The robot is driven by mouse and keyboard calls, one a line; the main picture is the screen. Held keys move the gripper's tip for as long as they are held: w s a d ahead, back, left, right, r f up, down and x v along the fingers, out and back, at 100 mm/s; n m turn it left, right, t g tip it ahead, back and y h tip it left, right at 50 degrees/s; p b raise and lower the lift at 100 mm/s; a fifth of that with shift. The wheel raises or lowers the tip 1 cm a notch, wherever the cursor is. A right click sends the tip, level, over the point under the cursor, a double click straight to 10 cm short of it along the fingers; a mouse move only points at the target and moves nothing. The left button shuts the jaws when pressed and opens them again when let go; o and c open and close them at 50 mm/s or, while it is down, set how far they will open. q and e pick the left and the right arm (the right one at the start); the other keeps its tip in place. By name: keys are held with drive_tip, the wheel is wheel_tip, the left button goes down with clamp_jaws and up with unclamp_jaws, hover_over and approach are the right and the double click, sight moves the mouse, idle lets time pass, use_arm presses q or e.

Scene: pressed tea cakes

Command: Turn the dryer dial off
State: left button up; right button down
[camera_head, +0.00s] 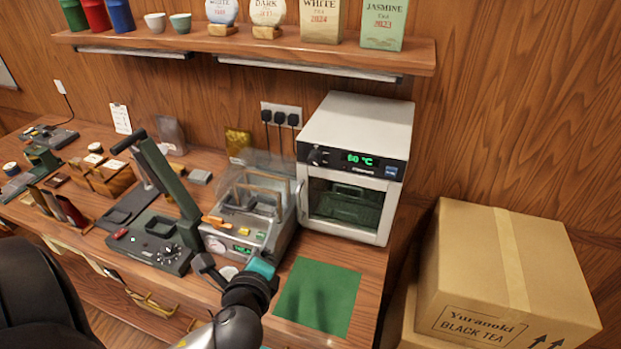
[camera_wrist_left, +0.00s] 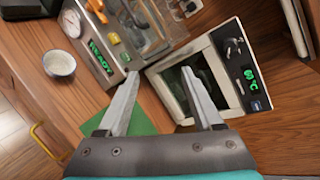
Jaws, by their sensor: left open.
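The dryer (camera_head: 355,135) is a white box with a glass door at the right end of the bench. Its black dial (camera_head: 316,156) sits at the left of the front panel, beside a lit green display (camera_head: 360,160) reading about 60 °C. In the left wrist view the dryer (camera_wrist_left: 158,69) is tilted, with the dial (camera_wrist_left: 233,47) toward the upper right. My left gripper (camera_head: 208,265) is in front of and below the dryer, near the bench's front edge. Its two fingers (camera_wrist_left: 160,75) are apart with nothing between them, clear of the dial. My right gripper is not in view.
A machine with a clear cover (camera_head: 250,205) stands directly left of the dryer, and a dark lever press (camera_head: 165,200) is further left. A green mat (camera_head: 318,295) lies before the dryer. Cardboard boxes (camera_head: 510,260) stand at the right. A shelf (camera_head: 250,45) hangs above.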

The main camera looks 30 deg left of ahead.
use_arm(q)
drive_tip(key=w+d+r+m+t+h, duration=0.2)
drive_tip(key=w+r+m+t+h, duration=0.25)
drive_tip(key=m, duration=0.85)
drive_tip(key=m+t+y+p, duration=0.1)
drive_tip(key=m+y+p, duration=0.1)
approach(313, 162)
drive_tip(key=x, duration=0.6)
drive_tip(key=shift+w+a, duration=0.1)
drive_tip(key=shift+w, duration=0.15)
drive_tip(key=shift+w+a+h, duration=0.2)
drive_tip(key=shift+w+h, duration=0.15)
drive_tip(key=shift+w, duration=0.55)
clamp_jaws()
